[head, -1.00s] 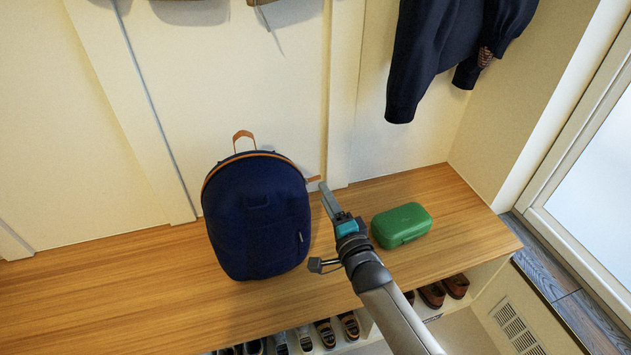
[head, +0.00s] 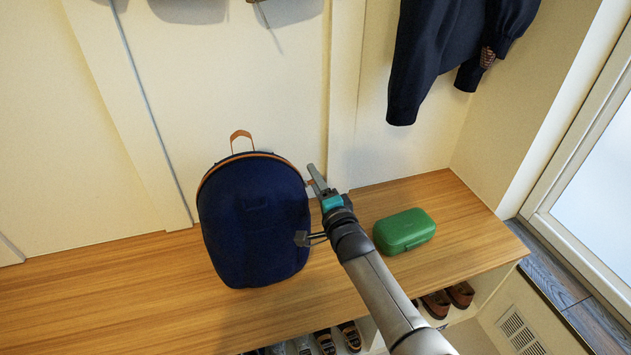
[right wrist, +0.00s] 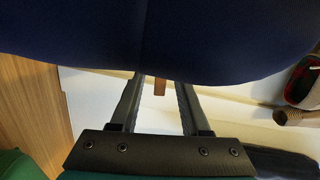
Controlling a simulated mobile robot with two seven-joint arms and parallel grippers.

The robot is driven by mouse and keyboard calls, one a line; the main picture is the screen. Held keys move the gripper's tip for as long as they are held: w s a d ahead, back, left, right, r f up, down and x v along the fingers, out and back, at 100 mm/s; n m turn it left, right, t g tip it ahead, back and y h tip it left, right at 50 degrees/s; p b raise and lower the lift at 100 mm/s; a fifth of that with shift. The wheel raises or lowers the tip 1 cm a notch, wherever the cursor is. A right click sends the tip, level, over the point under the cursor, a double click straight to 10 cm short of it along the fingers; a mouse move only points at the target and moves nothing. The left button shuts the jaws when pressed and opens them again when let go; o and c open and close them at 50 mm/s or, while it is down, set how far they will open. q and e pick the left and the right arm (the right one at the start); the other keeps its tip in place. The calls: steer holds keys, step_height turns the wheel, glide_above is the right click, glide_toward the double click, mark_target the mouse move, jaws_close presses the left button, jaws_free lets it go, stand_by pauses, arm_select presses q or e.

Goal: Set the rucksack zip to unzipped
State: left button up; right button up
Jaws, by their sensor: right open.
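The dark blue rucksack (head: 255,220) stands upright on the wooden bench in the head view, with an orange zip line over its top and a tan loop above. A small orange-brown zip pull (head: 309,183) sticks out at its right side. My right gripper (head: 314,174) is open beside that side, its fingertips close to the pull. In the right wrist view the rucksack (right wrist: 165,35) fills the top, and the brown pull (right wrist: 160,87) shows between the two open fingers (right wrist: 159,92), not gripped. The fingertips are partly hidden by the rucksack. My left gripper is out of view.
A green case (head: 405,231) lies on the bench (head: 120,285) to the right of my right arm. Shoes (head: 448,298) stand in cubbies under the bench. A dark jacket (head: 430,60) hangs at upper right. The bench's left part is clear.

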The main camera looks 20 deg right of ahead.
steer(key=shift+c, duration=0.3)
jaws_close()
stand_by(1.1)
